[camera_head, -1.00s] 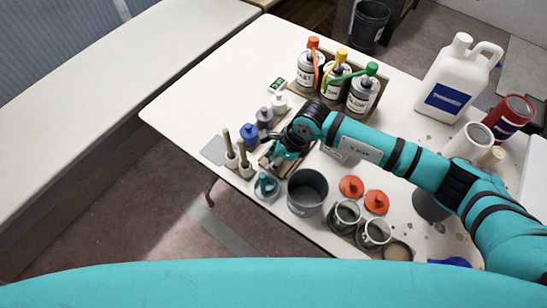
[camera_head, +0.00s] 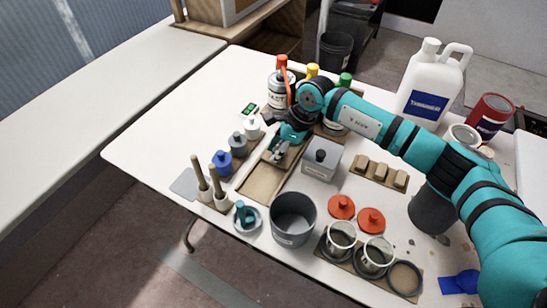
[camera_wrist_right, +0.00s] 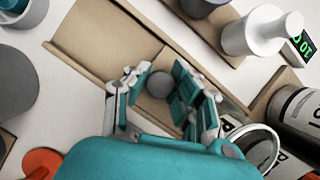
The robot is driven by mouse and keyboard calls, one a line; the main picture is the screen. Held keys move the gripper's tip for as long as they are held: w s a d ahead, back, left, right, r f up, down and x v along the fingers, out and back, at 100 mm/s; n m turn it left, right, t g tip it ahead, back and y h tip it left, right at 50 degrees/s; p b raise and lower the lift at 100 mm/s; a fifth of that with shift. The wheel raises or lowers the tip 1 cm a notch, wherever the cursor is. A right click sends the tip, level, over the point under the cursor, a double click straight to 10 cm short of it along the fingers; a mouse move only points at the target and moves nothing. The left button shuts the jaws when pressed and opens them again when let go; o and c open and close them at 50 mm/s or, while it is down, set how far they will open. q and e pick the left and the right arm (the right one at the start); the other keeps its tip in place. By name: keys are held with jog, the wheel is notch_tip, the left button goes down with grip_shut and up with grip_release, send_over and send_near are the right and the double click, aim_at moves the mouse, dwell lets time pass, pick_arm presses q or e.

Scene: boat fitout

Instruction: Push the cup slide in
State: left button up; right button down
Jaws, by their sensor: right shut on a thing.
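The cup slide appears to be the long tan tray (camera_head: 262,184) with raised side rails, lying on the white table. In the right wrist view its bare channel (camera_wrist_right: 112,48) stretches to the upper left. My right gripper (camera_head: 279,153) is low over the tray's far part. In the wrist view its fingers (camera_wrist_right: 158,90) are closed around a small grey round knob (camera_wrist_right: 158,84). What the knob is fixed to is partly hidden by the fingers. My left gripper is not in view.
A grey box with a black knob (camera_head: 320,165) stands right of the tray. A dark grey pot (camera_head: 292,222) stands near its front end. Blue, grey and white weights or bottles (camera_head: 222,163) line its left. Bottles stand behind my arm.

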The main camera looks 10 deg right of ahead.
jog(key=shift+w+d+r, duration=0.15)
jog(key=shift+w, duration=0.05)
jog(key=c, duration=1.1)
grip_release()
jog(key=v, duration=1.2)
jog(key=shift+d, duration=0.15)
